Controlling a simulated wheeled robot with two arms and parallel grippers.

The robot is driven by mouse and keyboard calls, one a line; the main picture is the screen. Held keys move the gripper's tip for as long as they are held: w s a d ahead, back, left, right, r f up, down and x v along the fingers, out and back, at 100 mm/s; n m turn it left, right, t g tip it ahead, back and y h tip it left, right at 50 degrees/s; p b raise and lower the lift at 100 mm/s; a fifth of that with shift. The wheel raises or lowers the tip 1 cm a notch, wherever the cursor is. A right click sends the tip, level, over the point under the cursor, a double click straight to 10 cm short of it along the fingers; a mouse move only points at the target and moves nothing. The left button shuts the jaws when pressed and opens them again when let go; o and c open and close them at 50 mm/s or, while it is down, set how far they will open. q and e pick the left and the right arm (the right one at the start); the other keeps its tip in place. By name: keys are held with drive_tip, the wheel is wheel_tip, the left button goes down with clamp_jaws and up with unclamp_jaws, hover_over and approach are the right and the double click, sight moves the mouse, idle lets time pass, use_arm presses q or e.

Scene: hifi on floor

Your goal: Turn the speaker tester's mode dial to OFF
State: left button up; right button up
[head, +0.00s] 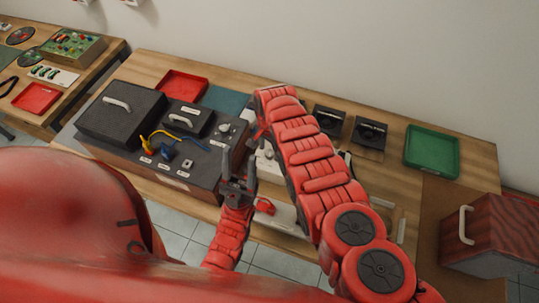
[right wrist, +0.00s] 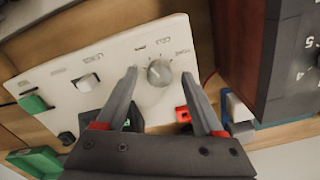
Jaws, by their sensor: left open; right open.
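In the right wrist view a white panel (right wrist: 62,88) carries a round grey dial (right wrist: 159,72) with small marks and upside-down lettering around it. I take it for the tester's mode dial; its setting is too small to read. My right gripper (right wrist: 158,80) is open, with its fingertips on either side of the dial; I cannot tell whether they touch it. In the head view my right arm hides its gripper and much of the white panel (head: 281,212). My left gripper (head: 238,184) is open and empty at the front right of a dark hi-fi box.
The dark box (head: 120,147) has a handled lid, a knob (head: 224,128) and yellow and blue leads. A red tray (head: 183,85) and a green tray (head: 432,150) lie on the bench. A wooden box (head: 488,228) stands at right. The white panel also has a switch (right wrist: 88,82).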

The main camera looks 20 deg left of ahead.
drive_tip(key=shift+f, duration=0.4)
drive_tip(key=shift+c, duration=0.2)
clamp_jaws()
drive_tip(key=n, duration=0.4)
drive_tip(key=shift+b, duration=0.35)
drive_tip(key=shift+n+b, duration=0.65)
drive_tip(key=shift+n, duration=1.75)
drive_tip(key=shift+s, duration=0.1)
